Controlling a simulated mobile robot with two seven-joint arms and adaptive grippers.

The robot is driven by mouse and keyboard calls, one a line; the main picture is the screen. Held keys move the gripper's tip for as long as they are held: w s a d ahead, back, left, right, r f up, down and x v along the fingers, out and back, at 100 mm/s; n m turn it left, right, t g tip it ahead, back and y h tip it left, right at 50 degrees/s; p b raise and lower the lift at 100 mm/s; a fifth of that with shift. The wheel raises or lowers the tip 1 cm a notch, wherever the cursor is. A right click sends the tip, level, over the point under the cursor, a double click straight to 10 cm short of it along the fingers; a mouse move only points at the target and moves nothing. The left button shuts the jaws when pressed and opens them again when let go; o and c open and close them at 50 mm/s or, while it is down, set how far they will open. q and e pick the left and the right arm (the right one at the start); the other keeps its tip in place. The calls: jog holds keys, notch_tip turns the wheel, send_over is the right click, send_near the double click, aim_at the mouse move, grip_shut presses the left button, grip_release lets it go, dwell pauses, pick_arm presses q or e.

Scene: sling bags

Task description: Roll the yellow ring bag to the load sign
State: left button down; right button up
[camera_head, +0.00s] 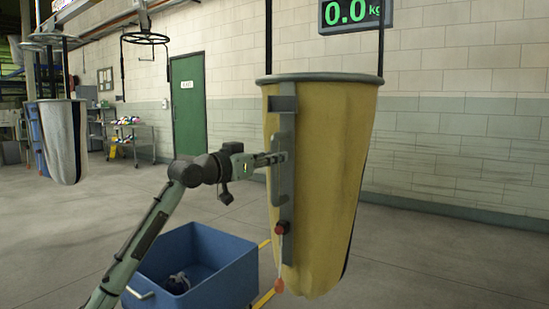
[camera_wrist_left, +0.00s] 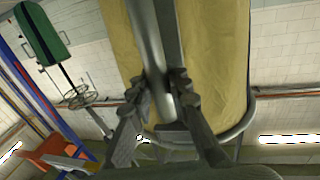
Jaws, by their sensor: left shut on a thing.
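The yellow ring bag (camera_head: 335,170) hangs upright from its grey ring in the head view, right of centre. A grey vertical bar with a handle runs down its left side, and a red knob on a cord hangs near the bar's lower end. My left gripper (camera_head: 280,158) reaches in from the left and is shut on the bag's handle. In the left wrist view its fingers (camera_wrist_left: 165,100) close around the grey handle bar (camera_wrist_left: 150,45), with the yellow cloth behind. The sign (camera_head: 350,13) above the bag reads 0.0 kg in green. My right gripper is not in view.
A blue bin (camera_head: 195,265) with a dark item inside stands on the floor below my left arm. A white bag (camera_head: 62,140) hangs at the left, and an empty ring (camera_head: 146,38) hangs behind. A green door (camera_head: 188,107) and a loaded cart (camera_head: 130,138) are at the back.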

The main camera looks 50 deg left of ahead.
pick_arm(q)
jog(key=c, duration=1.4)
grip_release()
jog(key=s, duration=1.2)
jog(key=shift+d, duration=0.25)
